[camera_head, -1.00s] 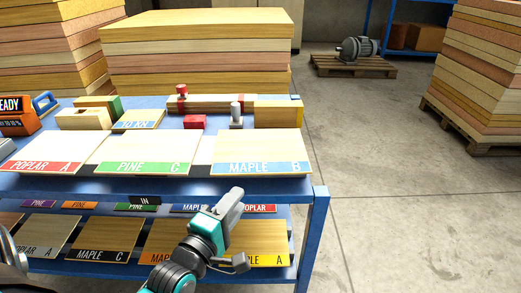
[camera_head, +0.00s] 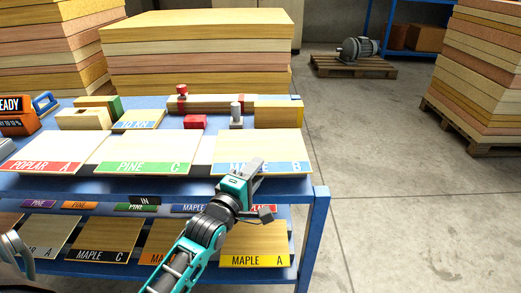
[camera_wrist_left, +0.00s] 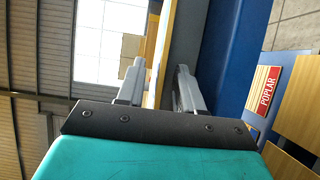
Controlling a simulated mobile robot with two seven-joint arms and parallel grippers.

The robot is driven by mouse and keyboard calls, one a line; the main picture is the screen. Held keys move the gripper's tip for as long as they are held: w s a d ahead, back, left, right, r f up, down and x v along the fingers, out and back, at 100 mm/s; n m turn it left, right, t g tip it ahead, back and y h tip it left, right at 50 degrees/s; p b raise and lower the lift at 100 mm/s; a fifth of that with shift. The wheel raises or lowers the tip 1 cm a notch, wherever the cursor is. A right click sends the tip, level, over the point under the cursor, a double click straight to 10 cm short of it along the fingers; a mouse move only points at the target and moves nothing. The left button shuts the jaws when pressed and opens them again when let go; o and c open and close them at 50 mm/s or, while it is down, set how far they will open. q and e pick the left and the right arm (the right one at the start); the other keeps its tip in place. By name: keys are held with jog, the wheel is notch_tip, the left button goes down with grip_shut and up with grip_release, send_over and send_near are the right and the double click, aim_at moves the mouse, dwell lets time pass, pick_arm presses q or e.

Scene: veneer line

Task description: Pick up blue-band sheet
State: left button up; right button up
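The blue-band sheet (camera_head: 260,145), pale wood marked MAPLE B, lies flat on the right end of the blue table's top. Its blue band is along the near edge. My left gripper (camera_head: 253,168) is at this near edge and covers part of the band lettering. In the left wrist view the two fingers (camera_wrist_left: 158,88) stand apart, open. A thin tan edge, seemingly the sheet's, shows between them. I cannot tell whether either finger touches it.
The green-band PINE C sheet (camera_head: 150,148) and red-band POPLAR A sheet (camera_head: 45,155) lie to the left. A red block (camera_head: 195,121) and a grey post (camera_head: 236,115) stand behind. More sheets, including yellow-band MAPLE A (camera_head: 255,240), lie on the lower shelf.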

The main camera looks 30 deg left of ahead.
pick_arm(q)
jog(key=shift+c, duration=0.2)
grip_shut()
dwell(0.4)
